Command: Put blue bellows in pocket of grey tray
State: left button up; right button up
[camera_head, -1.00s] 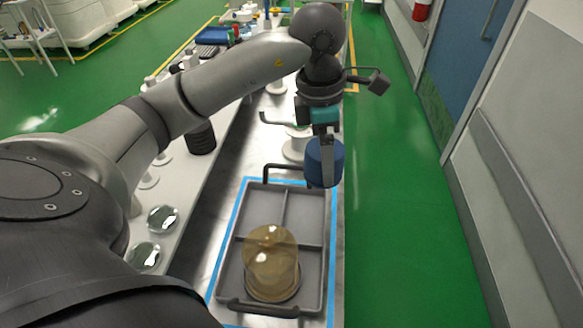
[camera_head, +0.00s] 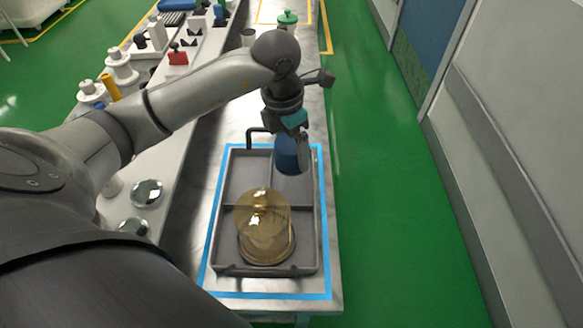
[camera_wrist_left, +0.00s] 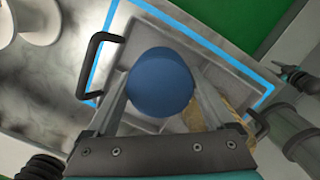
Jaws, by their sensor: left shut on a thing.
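The blue bellows (camera_head: 287,156) is a short blue cylinder held by my left gripper (camera_head: 294,150), which is shut on it. It hangs over the far right pocket of the grey tray (camera_head: 222,236); I cannot tell whether it touches the tray floor. In the left wrist view the bellows (camera_wrist_left: 160,82) sits between the two fingers, with the tray (camera_wrist_left: 205,62) behind it. A clear amber dome (camera_head: 263,222) stands in the near part of the tray.
Blue tape (camera_head: 323,240) frames the tray on the metal bench. A white shelf on the left carries several parts, among them a red block (camera_head: 178,58) and shiny discs (camera_head: 146,192). A green-topped jar (camera_head: 288,20) stands at the far end. The tray's far left pocket is empty.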

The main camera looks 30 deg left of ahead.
aim_at(287, 144)
pick_arm(q)
jog(key=shift+f+b, duration=0.35)
jog(key=shift+f, duration=2.8)
jog(key=shift+f, duration=0.2)
jog(key=o, duration=1.2)
jog(key=shift+c, duration=0.2)
jog(key=shift+r, duration=0.2)
jog(key=shift+r, duration=0.35)
jog(key=r, duration=0.3)
jog(key=s+r+p, duration=0.1)
jog(key=r, duration=0.7)
jog(key=shift+s+a+r, duration=0.15)
jog(key=shift+s+a, duration=0.05)
jog(key=shift+a, duration=0.1)
